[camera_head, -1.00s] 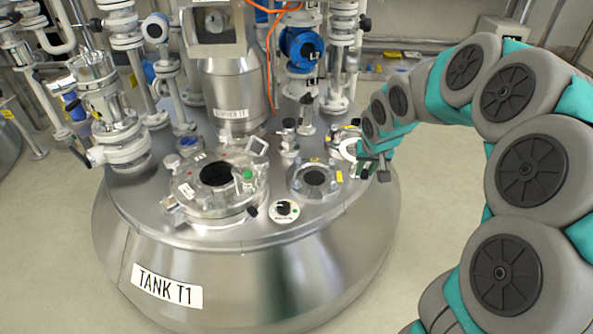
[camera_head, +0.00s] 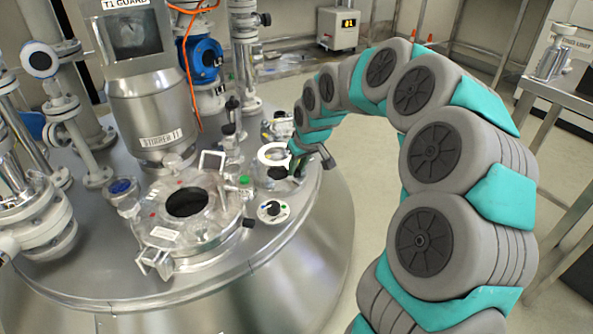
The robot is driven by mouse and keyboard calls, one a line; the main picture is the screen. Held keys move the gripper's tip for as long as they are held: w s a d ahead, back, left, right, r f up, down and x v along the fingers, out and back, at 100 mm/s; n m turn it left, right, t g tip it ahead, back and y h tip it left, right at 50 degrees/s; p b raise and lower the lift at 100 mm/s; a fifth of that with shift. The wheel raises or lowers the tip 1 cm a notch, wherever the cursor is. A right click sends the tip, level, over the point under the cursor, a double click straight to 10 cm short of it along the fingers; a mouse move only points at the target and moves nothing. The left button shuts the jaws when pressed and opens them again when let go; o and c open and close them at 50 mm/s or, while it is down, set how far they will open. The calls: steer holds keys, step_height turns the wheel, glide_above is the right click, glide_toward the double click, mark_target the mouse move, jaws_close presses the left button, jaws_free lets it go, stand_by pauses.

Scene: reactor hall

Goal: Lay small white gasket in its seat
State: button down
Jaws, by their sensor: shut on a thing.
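The small white gasket (camera_head: 266,148) is a thin white ring at the tip of my arm. My gripper (camera_head: 295,164) is shut on its right side and holds it over the small round port (camera_head: 268,183) on the tank lid. The gasket overlaps the far part of this port, whose dark opening shows partly below the ring. My gripper hides the port's right side. I cannot tell how high the gasket is above the port or whether they touch.
The large manway with a dark opening (camera_head: 184,215) lies left of the small port. A small valve (camera_head: 233,115) stands behind, with blue-and-white piping (camera_head: 203,62) farther back. A steel table (camera_head: 572,90) stands at right.

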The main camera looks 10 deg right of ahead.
steer(key=shift+f+b, duration=1.3)
steer(key=shift+f, duration=2.15)
steer(key=c, duration=0.6)
jaws_free()
steer(key=shift+c, duration=0.2)
steer(key=shift+r+p, duration=1.2)
steer(key=shift+r, duration=1.85)
